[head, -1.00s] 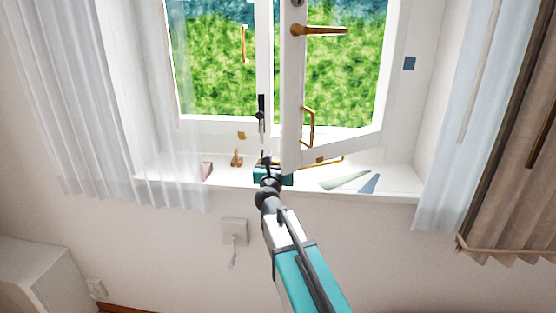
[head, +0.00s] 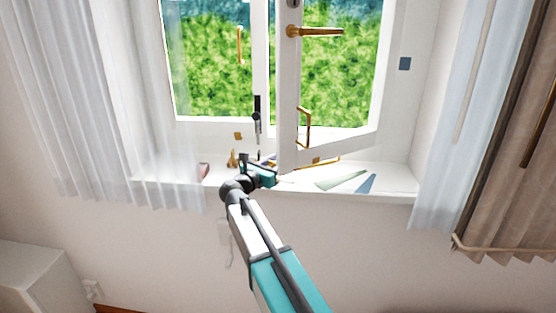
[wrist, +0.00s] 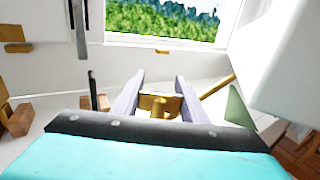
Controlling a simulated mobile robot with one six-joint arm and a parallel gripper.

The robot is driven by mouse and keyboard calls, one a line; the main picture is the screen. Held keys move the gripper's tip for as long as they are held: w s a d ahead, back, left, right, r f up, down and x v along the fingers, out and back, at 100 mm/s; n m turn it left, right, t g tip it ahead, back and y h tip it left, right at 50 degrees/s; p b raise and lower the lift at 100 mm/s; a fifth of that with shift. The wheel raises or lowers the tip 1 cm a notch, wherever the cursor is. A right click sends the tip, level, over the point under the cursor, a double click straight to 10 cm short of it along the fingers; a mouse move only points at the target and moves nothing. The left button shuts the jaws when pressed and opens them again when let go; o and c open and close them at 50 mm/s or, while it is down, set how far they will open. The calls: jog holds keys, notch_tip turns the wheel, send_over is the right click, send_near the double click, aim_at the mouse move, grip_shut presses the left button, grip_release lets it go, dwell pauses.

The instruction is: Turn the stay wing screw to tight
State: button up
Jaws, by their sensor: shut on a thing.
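The brass wing screw (wrist: 160,104) sits low in the middle of the wrist view, between the two pale lilac fingers of my gripper (wrist: 159,90). The fingers are shut on it, one on each side. The brass stay bar (wrist: 217,87) runs from there up to the right, and part of it shows along the sill in the head view (head: 326,161). In the head view my gripper (head: 268,163) is at the sill beside the lower corner of the open sash (head: 288,120). The screw itself is hidden there, and its tightness cannot be told.
The open sash stands close on the right of my gripper. A green wedge (head: 341,181) and a blue wedge (head: 366,184) lie to the right. A curtain (head: 80,100) hangs left.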

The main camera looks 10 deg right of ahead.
jog(key=m+g+h+p, duration=0.1)
jog(key=g, duration=0.1)
jog(key=m+g+h, duration=0.1)
jog(key=m+g, duration=0.1)
jog(key=s+m+g+h+p, duration=0.1)
jog(key=g, duration=0.1)
jog(key=shift+d+r+m+h+p, duration=0.15)
jog(key=shift+d+m+h+p, duration=0.15)
jog(key=shift+d+m+h, duration=0.1)
jog(key=m+g+p, duration=0.1)
jog(key=g, duration=0.1)
jog(key=s+m+g+p, duration=0.1)
jog(key=m+g, duration=0.1)
jog(key=g, duration=0.1)
jog(key=shift+h, duration=0.4)
jog(key=shift+s+d+m+g+p, duration=0.1)
jog(key=shift+s+m+g+p, duration=0.1)
jog(key=shift+m+g+p, duration=0.35)
jog(key=shift+s+m+g+p, duration=0.1)
jog(key=shift+s+m+g, duration=0.15)
jog(key=shift+g, duration=0.5)
jog(key=o, duration=1)
jog(key=shift+o, duration=0.2)
jog(key=shift+f+n+t+b, duration=0.2)
jog(key=shift+n+t+b, duration=0.25)
jog(key=shift+t, duration=0.15)
